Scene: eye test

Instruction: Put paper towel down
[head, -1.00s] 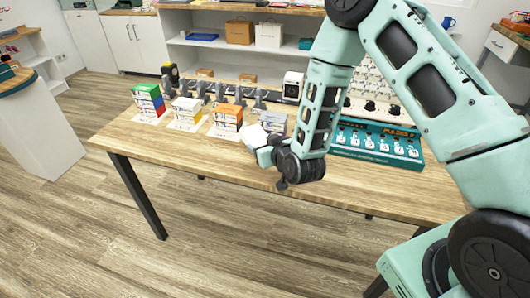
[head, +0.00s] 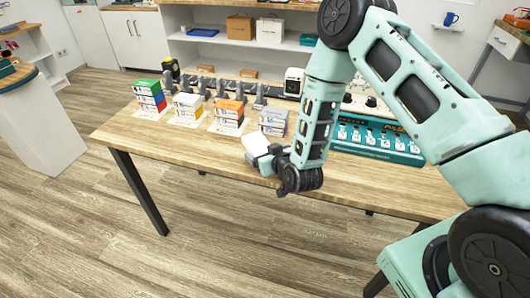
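A small white object (head: 256,143), which looks like the paper towel, is at the end of my gripper (head: 262,156). My gripper is low over the front edge of the wooden table (head: 215,158), just in front of the stacks of small boxes. The gripper appears shut on the white object, though the fingers are small and partly hidden by it. I cannot tell whether the white object touches the table top.
Stacks of coloured boxes (head: 187,107) stand on white cards along the table. Dark grey devices (head: 222,92) stand behind them. A teal panel with knobs (head: 375,138) is at the right, partly behind my arm. The table's front left is clear.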

